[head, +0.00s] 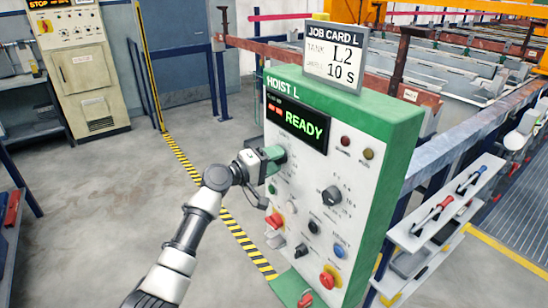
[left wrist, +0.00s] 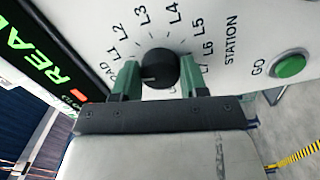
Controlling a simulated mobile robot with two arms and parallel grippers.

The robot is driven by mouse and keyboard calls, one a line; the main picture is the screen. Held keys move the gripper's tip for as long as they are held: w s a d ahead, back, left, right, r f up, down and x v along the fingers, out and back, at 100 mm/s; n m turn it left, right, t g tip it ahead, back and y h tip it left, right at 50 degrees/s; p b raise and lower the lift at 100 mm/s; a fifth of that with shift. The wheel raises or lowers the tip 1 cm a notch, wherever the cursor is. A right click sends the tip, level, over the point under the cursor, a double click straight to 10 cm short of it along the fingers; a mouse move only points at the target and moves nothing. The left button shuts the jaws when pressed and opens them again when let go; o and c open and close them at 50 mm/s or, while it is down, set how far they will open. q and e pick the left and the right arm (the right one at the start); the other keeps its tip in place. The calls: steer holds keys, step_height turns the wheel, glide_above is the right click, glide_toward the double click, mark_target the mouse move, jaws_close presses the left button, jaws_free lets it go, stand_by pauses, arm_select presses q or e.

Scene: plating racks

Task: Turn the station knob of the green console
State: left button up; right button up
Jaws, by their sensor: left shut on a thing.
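The green console (head: 397,150), marked HOIST L, stands at centre right with a pale front panel. Its display (head: 296,122) reads READY. The job card (head: 333,57) on top reads TANK L2 and 10 S. My left gripper (head: 276,155) is at the panel below the display. In the left wrist view its green fingers lie on either side of the black station knob (left wrist: 160,66), shut on it. Labels LOAD and L1 to L7 ring the knob. Its white mark points left, roughly toward LOAD. In the head view the gripper hides this knob. My right gripper is not in view.
A green GO button (left wrist: 291,66) sits beside the knob. A shelf (head: 446,207) with tools stands right of the console. Clear floor lies to the left.

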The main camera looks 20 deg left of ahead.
arm_select(q)
steer(key=shift+n+p, duration=0.45)
steer(key=shift+n, duration=0.75)
steer(key=o, duration=0.9)
steer(key=b+v, duration=0.3)
steer(key=v, duration=0.8)
steer(key=shift+w, duration=0.1)
